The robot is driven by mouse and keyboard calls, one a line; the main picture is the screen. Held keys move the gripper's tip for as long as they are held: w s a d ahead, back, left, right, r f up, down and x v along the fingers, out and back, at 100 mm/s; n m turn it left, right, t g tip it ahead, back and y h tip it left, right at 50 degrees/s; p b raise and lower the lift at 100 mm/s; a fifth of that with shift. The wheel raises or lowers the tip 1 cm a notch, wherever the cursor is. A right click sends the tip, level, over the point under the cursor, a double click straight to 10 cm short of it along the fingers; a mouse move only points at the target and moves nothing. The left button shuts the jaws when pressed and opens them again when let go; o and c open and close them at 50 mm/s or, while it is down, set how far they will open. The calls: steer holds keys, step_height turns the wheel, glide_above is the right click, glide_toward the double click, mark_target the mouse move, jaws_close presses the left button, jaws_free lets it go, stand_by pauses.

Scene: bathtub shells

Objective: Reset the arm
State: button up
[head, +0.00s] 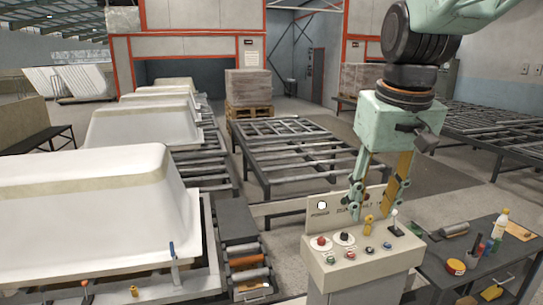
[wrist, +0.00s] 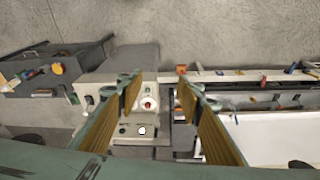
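My arm comes in from the top right of the head view, with its green and black wrist upright and pointing down. My gripper (head: 376,200) is open, its two green and tan fingers spread apart above the control console (head: 362,266). In the wrist view my gripper (wrist: 157,92) also shows open, with nothing held between the fingers. The console (wrist: 105,78) lies below, with a red button (wrist: 148,104) visible between the fingers. In the head view the fingers hide part of the console's back panel.
White bathtub shells (head: 90,225) stand in a row on the left. Empty roller conveyors (head: 290,150) run behind the console. A dark side table (head: 440,262) at the right holds a bottle (head: 499,222), tape and tools. A wrapped pallet load (head: 247,87) stands at the back.

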steer(key=s+f+b, duration=0.2)
steer(key=s+f, duration=0.2)
steer(key=s, duration=0.9)
steer(key=s+f+m+t+b, duration=0.1)
steer(key=s+f+b, duration=0.2)
steer(key=s, duration=1)
steer(key=shift+f, duration=0.35)
stand_by(0.7)
